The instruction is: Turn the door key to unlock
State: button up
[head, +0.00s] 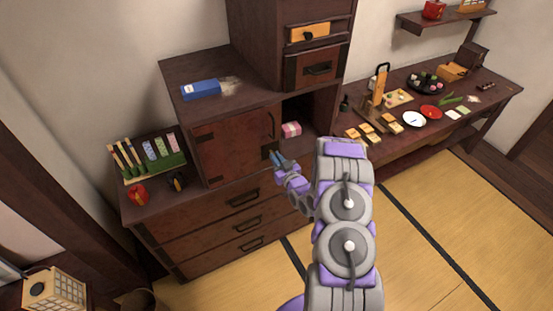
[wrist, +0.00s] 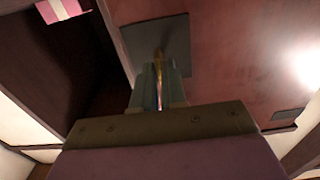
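The reddish-brown cabinet door (head: 228,148) is closed on the left side of the chest, with a dark vertical handle (head: 271,125) near its right edge. In the wrist view a dark square lock plate (wrist: 172,42) sits on the door (wrist: 230,60). A thin golden key (wrist: 159,72) shows between the fingers, pointing to the plate; its tip is hard to make out. My gripper (wrist: 158,92) has its fingers close together on the key. In the head view my gripper (head: 277,158) is at the door's lower right corner, and the key is too small to see.
Right of the door, an open compartment holds a pink box (head: 291,129). A blue box (head: 200,89) lies on the chest's top. Drawers (head: 240,222) are below. A long table (head: 480,108) with dishes stands at right. Tatami floor (head: 430,210) is clear.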

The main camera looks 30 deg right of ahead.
grip_shut()
jog(key=shift+m, duration=0.3)
jog(key=m+p, duration=0.2)
jog(key=m, duration=0.1)
jog(key=shift+d+r, duration=0.15)
jog(key=m, duration=0.6)
jog(key=shift+d+f+m+p, duration=0.15)
jog(key=shift+f+m+p, duration=0.15)
jog(key=shift+m, duration=0.1)
jog(key=m, duration=0.3)
jog(key=shift+d+f+m, duration=0.1)
jog(key=shift+m, duration=0.2)
jog(key=shift+f+m+b, duration=0.1)
jog(key=shift+m+b, duration=0.55)
jog(key=shift+m, duration=1.35)
